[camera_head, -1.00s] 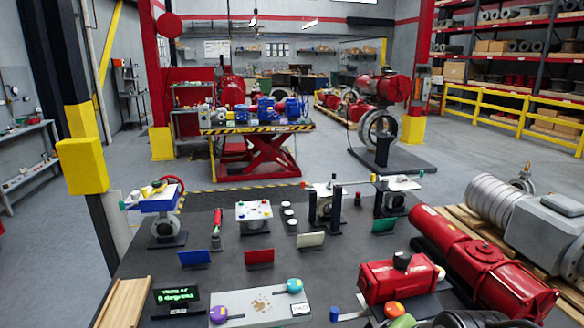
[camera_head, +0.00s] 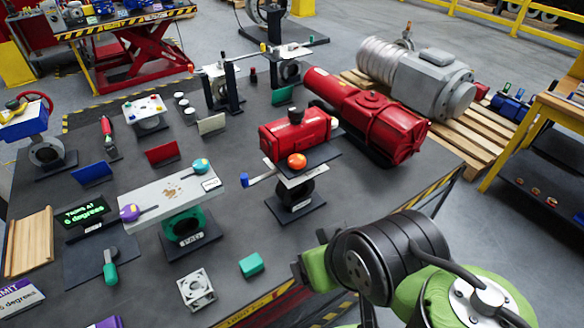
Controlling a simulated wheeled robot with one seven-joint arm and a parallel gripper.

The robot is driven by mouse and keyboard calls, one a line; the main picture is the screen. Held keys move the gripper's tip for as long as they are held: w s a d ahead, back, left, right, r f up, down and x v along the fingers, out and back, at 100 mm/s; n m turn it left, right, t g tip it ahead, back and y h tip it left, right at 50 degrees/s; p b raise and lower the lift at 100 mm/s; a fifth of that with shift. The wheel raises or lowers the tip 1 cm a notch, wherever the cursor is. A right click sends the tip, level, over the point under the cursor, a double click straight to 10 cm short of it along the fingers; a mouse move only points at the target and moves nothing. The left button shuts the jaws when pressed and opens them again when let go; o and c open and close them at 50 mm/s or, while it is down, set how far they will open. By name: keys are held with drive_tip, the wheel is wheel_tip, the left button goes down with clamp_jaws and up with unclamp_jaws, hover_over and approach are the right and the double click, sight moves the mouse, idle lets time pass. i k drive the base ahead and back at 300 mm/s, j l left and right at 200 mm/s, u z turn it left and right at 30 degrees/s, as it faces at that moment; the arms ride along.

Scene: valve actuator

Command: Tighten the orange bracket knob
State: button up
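The orange knob (camera_head: 297,160) is a round ball-like knob on top of a pale bracket plate (camera_head: 290,178). The plate sits on a dark valve body (camera_head: 296,194) on a black base, right of the middle of the table. A blue-tipped handle (camera_head: 244,180) sticks out to the left of the plate. A red actuator (camera_head: 295,133) with a black cap stands just behind the knob. My green and black arm shows at the lower right, apart from the knob. My gripper's fingers are not in view. Whether the knob is loose or tight cannot be seen.
A grey plate with purple and teal knobs (camera_head: 201,166) stands left of the bracket on a green valve (camera_head: 184,226). A green block (camera_head: 251,264) and a metal cube (camera_head: 196,289) lie near the front edge. A large red actuator (camera_head: 370,116) lies behind right. The table right of the bracket is clear.

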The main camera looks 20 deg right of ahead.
sight(297, 162)
drive_tip(key=l+u, duration=0.2)
drive_tip(key=u, duration=0.2)
drive_tip(key=l+u, duration=0.2)
drive_tip(key=u, duration=0.15)
drive_tip(key=k+l+u, duration=0.1)
drive_tip(key=u, duration=0.3)
drive_tip(key=k+l+u, duration=0.1)
drive_tip(key=l+u, duration=0.25)
